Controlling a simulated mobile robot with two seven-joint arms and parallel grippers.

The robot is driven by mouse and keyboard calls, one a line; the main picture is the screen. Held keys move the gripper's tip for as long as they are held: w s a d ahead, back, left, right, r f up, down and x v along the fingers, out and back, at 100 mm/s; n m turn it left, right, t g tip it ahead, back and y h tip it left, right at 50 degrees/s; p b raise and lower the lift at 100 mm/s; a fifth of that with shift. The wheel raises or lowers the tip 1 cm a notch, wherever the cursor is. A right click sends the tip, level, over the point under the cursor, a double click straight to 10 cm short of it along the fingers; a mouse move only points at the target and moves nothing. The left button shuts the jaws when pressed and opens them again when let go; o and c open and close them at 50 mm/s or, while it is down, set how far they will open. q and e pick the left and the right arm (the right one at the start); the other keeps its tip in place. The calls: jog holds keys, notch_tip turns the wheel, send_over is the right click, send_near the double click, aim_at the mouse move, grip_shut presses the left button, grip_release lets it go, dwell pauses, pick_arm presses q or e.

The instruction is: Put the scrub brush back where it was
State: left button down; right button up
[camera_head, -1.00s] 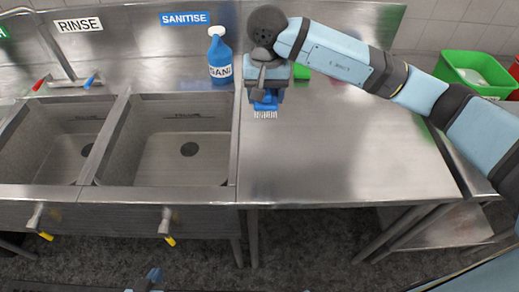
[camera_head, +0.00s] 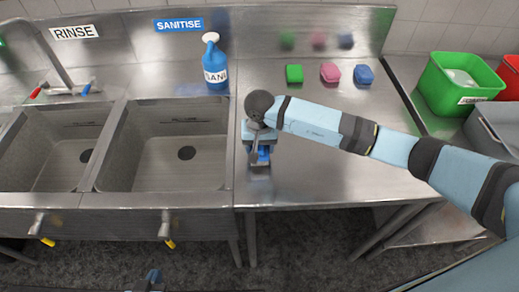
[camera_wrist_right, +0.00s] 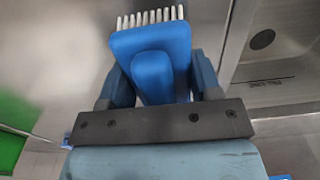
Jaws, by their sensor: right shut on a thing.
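The blue scrub brush (camera_head: 263,154) is held in my right gripper (camera_head: 260,157) at the left front part of the steel counter (camera_head: 330,165), beside the right sink basin. In the right wrist view the brush (camera_wrist_right: 150,50) sits between the two fingers, with its white bristles (camera_wrist_right: 150,17) pointing away from the palm. I cannot tell whether the brush touches the counter. A small part of my left gripper (camera_head: 152,279) shows at the bottom edge of the head view; its jaws are not clear.
A blue sanitiser bottle (camera_head: 215,62) stands behind the right basin (camera_head: 175,150). Green (camera_head: 294,74), pink (camera_head: 330,72) and blue (camera_head: 364,74) sponges lie at the back of the counter. A green bin (camera_head: 455,85) and a grey bin (camera_head: 490,130) stand at the right. The counter's middle is clear.

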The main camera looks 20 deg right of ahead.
notch_tip(320, 180, down, 2)
jog(key=shift+f, duration=0.2)
jog(key=shift+f, duration=0.2)
jog(key=o, duration=0.9)
